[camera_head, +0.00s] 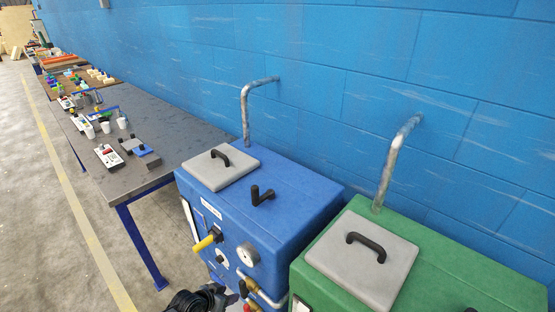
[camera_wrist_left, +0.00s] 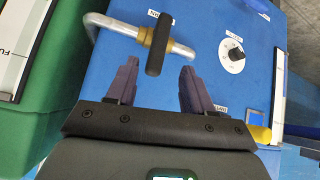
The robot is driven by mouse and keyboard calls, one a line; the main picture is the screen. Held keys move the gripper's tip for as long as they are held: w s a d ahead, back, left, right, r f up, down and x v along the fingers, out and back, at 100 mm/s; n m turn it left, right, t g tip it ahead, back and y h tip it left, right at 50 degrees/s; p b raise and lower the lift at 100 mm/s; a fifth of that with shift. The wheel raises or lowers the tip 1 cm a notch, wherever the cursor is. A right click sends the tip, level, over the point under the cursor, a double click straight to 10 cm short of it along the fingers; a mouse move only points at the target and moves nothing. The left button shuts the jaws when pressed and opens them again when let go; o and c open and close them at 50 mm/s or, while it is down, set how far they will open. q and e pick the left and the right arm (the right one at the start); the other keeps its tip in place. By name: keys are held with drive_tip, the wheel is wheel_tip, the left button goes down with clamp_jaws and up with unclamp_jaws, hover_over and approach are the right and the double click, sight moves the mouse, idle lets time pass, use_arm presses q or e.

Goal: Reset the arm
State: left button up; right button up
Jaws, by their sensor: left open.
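My left gripper (camera_head: 205,300) is at the bottom of the head view, in front of the blue machine (camera_head: 285,205) and partly cut off by the frame edge. In the left wrist view my left gripper (camera_wrist_left: 158,68) is open, with two dark fingers apart and nothing held. A black valve handle (camera_wrist_left: 159,50) on a brass fitting lies just beyond the gap between the fingertips. Whether a finger touches it, I cannot tell. My right gripper is in neither view.
A green machine (camera_head: 450,275) stands right of the blue one. A long table (camera_head: 160,128) holds small items; the floor (camera_head: 50,230) is open at left.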

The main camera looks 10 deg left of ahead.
use_arm(q)
drive_tip(key=s+f+g, duration=0.2)
drive_tip(key=s+f, duration=0.7)
drive_tip(key=s, duration=0.1)
drive_tip(key=s+r+g+y, duration=0.1)
drive_tip(key=s+y, duration=0.2)
drive_tip(key=s, duration=1.4)
drive_tip(key=s+d+r+n, duration=0.1)
drive_tip(key=s+r, duration=0.2)
drive_tip(key=r, duration=0.7)
drive_tip(key=s+d+r+n, duration=0.1)
drive_tip(key=s+r, duration=0.3)
drive_tip(key=r, duration=0.7)
wheel_tip(320, 180, up, 31)
drive_tip(key=g+p, duration=0.1)
drive_tip(key=p, duration=3)
drive_tip(key=shift+s+y+p, duration=0.2)
drive_tip(key=shift+y+p, duration=0.2)
drive_tip(key=shift+o, duration=0.3)
